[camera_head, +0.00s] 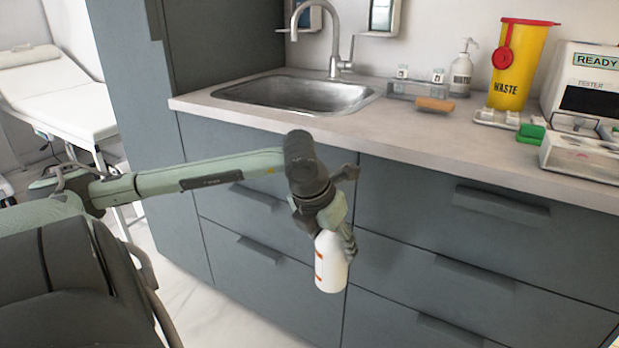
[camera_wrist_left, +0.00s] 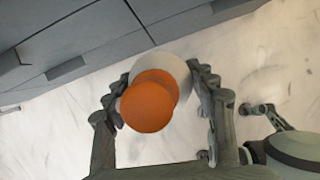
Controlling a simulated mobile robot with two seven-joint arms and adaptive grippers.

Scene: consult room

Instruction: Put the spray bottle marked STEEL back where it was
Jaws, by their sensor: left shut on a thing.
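A white spray bottle (camera_head: 331,264) with orange marks hangs roughly upright in my left gripper (camera_head: 336,228), in front of the drawer fronts and below the worktop edge. No lettering on it can be read, so I cannot tell if it is the one marked STEEL. In the left wrist view my left gripper (camera_wrist_left: 160,98) has its fingers on both sides of the bottle's orange top (camera_wrist_left: 147,107); the white body (camera_wrist_left: 172,65) shows behind it. The bottle is clear of the floor and the worktop. My right gripper cannot be made out.
The worktop (camera_head: 400,134) holds a sink (camera_head: 300,95), a pump bottle (camera_head: 461,75), an orange-brown block (camera_head: 435,105), a yellow WASTE bin (camera_head: 518,70), a green object (camera_head: 531,133) and a white machine marked READY (camera_head: 585,85). The worktop's front strip is bare. A white couch (camera_head: 55,95) stands left.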

